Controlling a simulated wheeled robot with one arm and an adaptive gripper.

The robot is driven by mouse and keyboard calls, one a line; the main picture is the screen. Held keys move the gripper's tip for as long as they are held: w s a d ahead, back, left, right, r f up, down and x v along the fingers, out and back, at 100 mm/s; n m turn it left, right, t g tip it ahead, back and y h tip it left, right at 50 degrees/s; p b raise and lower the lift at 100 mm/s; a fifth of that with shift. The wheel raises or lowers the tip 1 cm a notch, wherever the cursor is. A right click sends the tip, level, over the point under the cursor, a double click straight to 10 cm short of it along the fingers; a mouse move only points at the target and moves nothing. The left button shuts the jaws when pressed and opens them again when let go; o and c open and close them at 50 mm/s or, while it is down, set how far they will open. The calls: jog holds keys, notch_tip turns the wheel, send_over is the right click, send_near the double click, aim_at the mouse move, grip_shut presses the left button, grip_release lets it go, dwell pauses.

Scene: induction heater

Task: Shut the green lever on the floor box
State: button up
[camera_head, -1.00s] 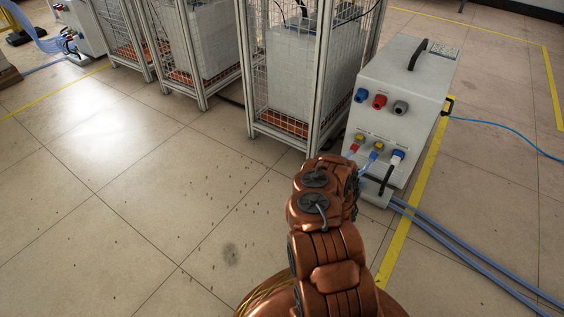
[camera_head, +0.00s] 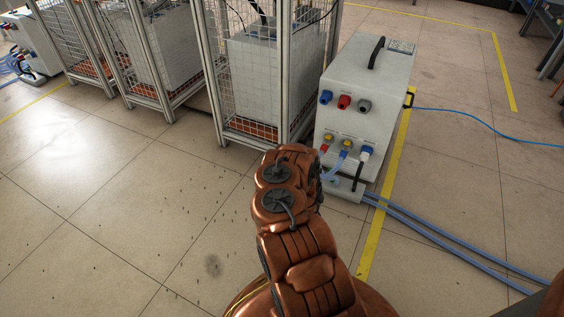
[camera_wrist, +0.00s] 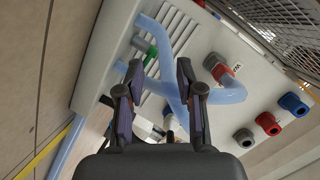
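The floor box (camera_head: 365,90) is a light grey cabinet with colored connectors, standing on the floor right of center in the head view. In the wrist view its vented front panel (camera_wrist: 100,68) appears tilted. The green lever (camera_wrist: 150,51) is a small green piece by a pale hose fitting, just beyond my fingertips and nearer the left finger. My gripper (camera_wrist: 158,66) is open, its two dark fingers apart, with pale blue hoses behind them. I cannot tell whether a finger touches the lever. In the head view my arm hides the gripper, and I cannot make out the lever.
Pale blue hoses (camera_head: 440,236) run from the box across the floor to the right. A red connector (camera_wrist: 268,124) and a blue one (camera_wrist: 294,104) stick out from the panel. A mesh cage (camera_head: 270,80) stands close left of the box.

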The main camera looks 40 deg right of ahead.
jog(key=w+a+r+n+y+p, duration=0.2)
jog(key=w+a+r+y+p, duration=0.2)
jog(key=w+a+r, duration=0.4)
jog(key=shift+w+a+r+t+p, duration=0.25)
jog(key=shift+w+r+p, duration=0.6)
jog(key=shift+w, duration=1.35)
jog(key=shift+d, duration=0.1)
